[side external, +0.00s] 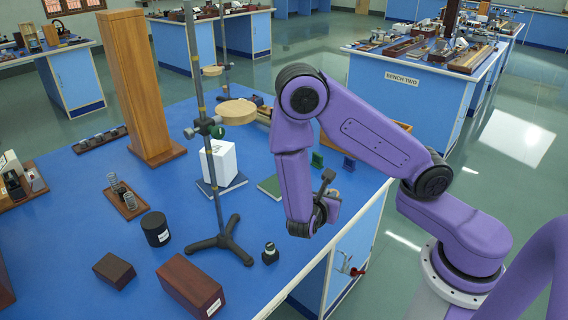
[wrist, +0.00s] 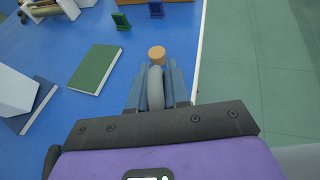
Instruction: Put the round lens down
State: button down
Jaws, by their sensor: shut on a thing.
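My gripper (wrist: 143,92) is shut in the wrist view on a grey rounded thing (wrist: 156,88), which looks like the round lens seen edge-on between the two blue-grey fingers. A small tan round piece (wrist: 157,53) shows just beyond the fingertips; I cannot tell whether it is joined to the lens. The gripper is over the blue bench top near its right edge.
A green book (side external: 271,187) (wrist: 95,68) lies left of my gripper. A white box (side external: 218,161) stands on a blue book. Small green (side external: 317,160) and blue (side external: 349,163) holders stand beyond. A metal stand (side external: 220,240) is left.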

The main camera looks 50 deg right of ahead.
jog(key=w+d+n+t+y, duration=0.1)
jog(key=w+d+n+t, duration=0.3)
jog(key=w, duration=1)
jog(key=w+d+r+n+t+y, duration=0.1)
jog(key=w+d+r+y, duration=0.15)
jog(key=w+d, duration=0.85)
jog(key=w+d+f, duration=0.2)
jog(key=w, duration=0.1)
jog(key=w+d+f, duration=0.2)
jog(key=w+f, duration=0.1)
jog(key=w, duration=0.1)
jog(key=w+d+f, duration=0.1)
jog(key=w+f, duration=0.2)
jog(key=w, duration=0.1)
jog(key=shift+w+d+f, duration=0.15)
jog(key=shift+w+d, duration=0.1)
jog(key=shift+d, duration=0.15)
jog(key=shift+w+d+f, duration=0.15)
jog(key=shift+w+f, duration=0.4)
jog(key=shift+f, duration=1.65)
jog(key=shift+f, duration=0.1)
jog(key=c, duration=1.1)
grip_release()
